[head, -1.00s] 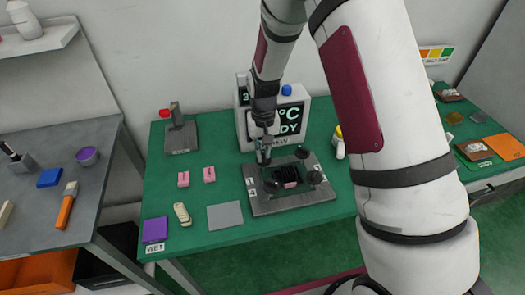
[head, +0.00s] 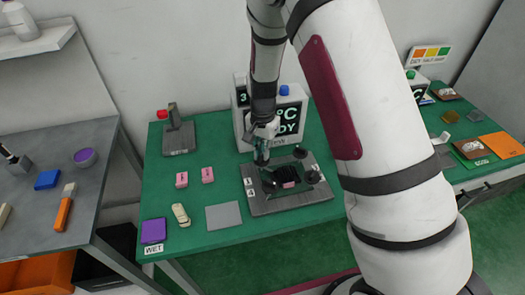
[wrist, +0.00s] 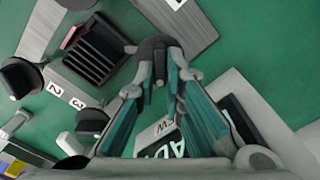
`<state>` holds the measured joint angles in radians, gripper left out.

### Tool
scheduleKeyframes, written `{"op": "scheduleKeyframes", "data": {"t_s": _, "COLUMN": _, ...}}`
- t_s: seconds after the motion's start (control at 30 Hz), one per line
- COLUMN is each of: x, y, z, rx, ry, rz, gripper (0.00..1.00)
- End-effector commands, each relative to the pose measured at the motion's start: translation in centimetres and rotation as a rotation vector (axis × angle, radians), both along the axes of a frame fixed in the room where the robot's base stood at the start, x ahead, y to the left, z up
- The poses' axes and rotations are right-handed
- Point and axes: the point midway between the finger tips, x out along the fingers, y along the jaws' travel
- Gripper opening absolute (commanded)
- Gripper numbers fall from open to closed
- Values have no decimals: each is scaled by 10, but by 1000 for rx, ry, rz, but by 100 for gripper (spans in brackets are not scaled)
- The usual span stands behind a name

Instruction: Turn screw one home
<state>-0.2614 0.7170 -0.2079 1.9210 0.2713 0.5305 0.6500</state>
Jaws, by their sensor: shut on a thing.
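The grey plate (head: 320,203) lies on the green bench with black screw knobs around a black finned block (wrist: 92,52) in its middle. Tags "1" and "4" show at its left edge in the head view. My gripper (head: 262,160) points down at the plate's back left corner, by tag "1". In the wrist view my gripper (wrist: 158,62) has its fingers around a black knob (wrist: 152,46), screw one by its corner. The fingers partly hide it. How far it is screwed in cannot be told.
Other knobs stand close by on the plate, at back right (head: 300,153) and front right (head: 312,177). A white display box (head: 291,121) stands just behind my gripper. Pink blocks (head: 181,180) and a grey pad (head: 223,216) lie to the left.

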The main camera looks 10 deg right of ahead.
Motion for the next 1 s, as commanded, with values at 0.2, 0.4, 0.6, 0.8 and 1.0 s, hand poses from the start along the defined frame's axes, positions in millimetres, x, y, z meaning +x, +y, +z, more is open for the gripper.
{"op": "scheduleKeyframes", "data": {"t_s": 0.2, "x": 1, "y": 0, "z": 1, "rx": 0, "ry": -3, "rz": -20, "gripper": 0}}
{"op": "scheduleKeyframes", "data": {"t_s": 0.4, "x": 1, "y": 0, "z": 1, "rx": 0, "ry": -3, "rz": -21, "gripper": 0}}
{"op": "scheduleKeyframes", "data": {"t_s": 0.6, "x": 1, "y": 0, "z": 1, "rx": 1, "ry": -2, "rz": -20, "gripper": 30}}
{"op": "scheduleKeyframes", "data": {"t_s": 0.8, "x": 0, "y": 0, "z": 0, "rx": 0, "ry": -1, "rz": -19, "gripper": 30}}
{"op": "scheduleKeyframes", "data": {"t_s": 1.0, "x": 1, "y": 0, "z": 6, "rx": 1, "ry": -2, "rz": -19, "gripper": 30}}
